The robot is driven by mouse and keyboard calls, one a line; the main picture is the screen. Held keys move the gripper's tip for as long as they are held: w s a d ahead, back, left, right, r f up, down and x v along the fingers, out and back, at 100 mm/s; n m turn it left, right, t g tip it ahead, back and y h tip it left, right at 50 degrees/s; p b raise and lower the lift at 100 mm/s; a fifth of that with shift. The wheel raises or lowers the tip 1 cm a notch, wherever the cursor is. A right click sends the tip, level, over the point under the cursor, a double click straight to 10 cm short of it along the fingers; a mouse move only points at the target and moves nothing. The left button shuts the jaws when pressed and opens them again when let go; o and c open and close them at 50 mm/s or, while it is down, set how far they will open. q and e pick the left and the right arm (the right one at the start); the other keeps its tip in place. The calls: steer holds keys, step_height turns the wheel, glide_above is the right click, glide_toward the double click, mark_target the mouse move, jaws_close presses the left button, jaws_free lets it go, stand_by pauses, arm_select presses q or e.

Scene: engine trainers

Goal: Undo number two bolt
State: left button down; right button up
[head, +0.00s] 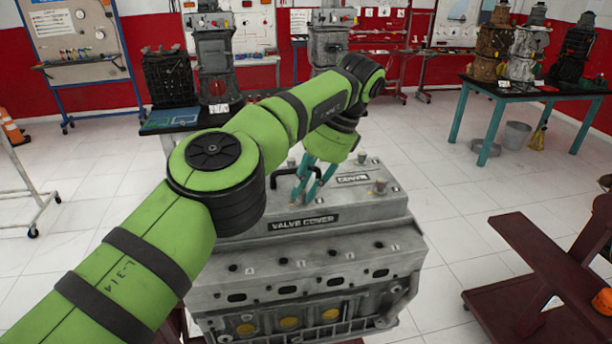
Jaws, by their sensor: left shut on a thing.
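A grey engine block with a valve cover (345,207) on top stands in the middle of the view. The cover carries a "VALVE COVER" label and a black handle (277,177). Bolts stand on its top: one at the right (380,187), one at the back right (361,157) and one at the back left (291,162). My left gripper (305,193) has teal fingers pointing down onto the cover's front-left top, shut on what seems to be a bolt there, mostly hidden by the fingers. I cannot read which bolt is number two. My right gripper is not in view.
A dark red stand (535,270) is at the right, near the engine. A teal-legged table (528,91) with engine parts stands at the back right. A dark table with engines stands behind my arm.

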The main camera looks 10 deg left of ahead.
arm_select(q)
steer(key=shift+f, duration=0.1)
stand_by(0.3)
steer(key=c, duration=1.2)
jaws_free()
steer(key=shift+w, duration=0.1)
